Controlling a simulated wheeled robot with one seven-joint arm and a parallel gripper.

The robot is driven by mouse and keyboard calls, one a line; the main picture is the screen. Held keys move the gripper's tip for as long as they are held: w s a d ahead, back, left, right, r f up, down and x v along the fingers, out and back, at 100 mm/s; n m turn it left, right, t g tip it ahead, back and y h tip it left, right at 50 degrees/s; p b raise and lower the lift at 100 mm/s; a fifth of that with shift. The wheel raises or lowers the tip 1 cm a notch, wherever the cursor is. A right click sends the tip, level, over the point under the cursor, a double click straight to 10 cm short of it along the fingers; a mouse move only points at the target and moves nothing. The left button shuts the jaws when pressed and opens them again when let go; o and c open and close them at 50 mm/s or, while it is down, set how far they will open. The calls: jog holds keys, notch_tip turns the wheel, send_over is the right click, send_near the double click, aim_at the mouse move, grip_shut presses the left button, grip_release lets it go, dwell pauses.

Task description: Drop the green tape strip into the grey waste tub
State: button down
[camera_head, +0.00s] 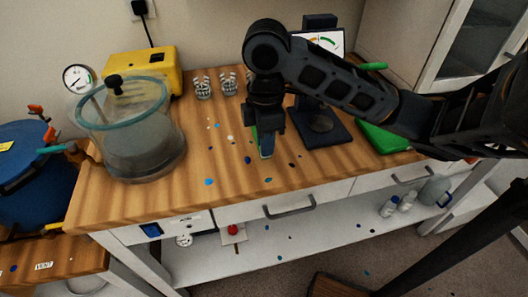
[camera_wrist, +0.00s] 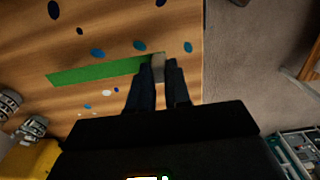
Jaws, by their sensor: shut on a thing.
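The green tape strip (camera_wrist: 100,72) lies along the wooden bench top in the wrist view. Its right end reaches a small grey piece between my fingertips. In the head view only a sliver of the strip (camera_head: 256,138) shows beside my fingers. My gripper (camera_head: 266,152) points down near the front edge of the bench, shut on the strip's end; its fingertips also show in the wrist view (camera_wrist: 159,67). I cannot make out a grey waste tub for certain in either view.
A clear vacuum chamber (camera_head: 140,145) and yellow pump (camera_head: 145,75) stand at the bench's left. A dark scale (camera_head: 320,125) and a green mat (camera_head: 380,138) are at the right. Blue and white spots dot the bench (camera_head: 195,155). A shelf (camera_head: 300,240) with bottles (camera_head: 390,206) lies below.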

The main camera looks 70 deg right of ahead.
jog(key=shift+f+b, duration=0.35)
jog(key=shift+f, duration=1.3)
jog(key=c, duration=1.1)
grip_release()
jog(key=shift+f, duration=0.1)
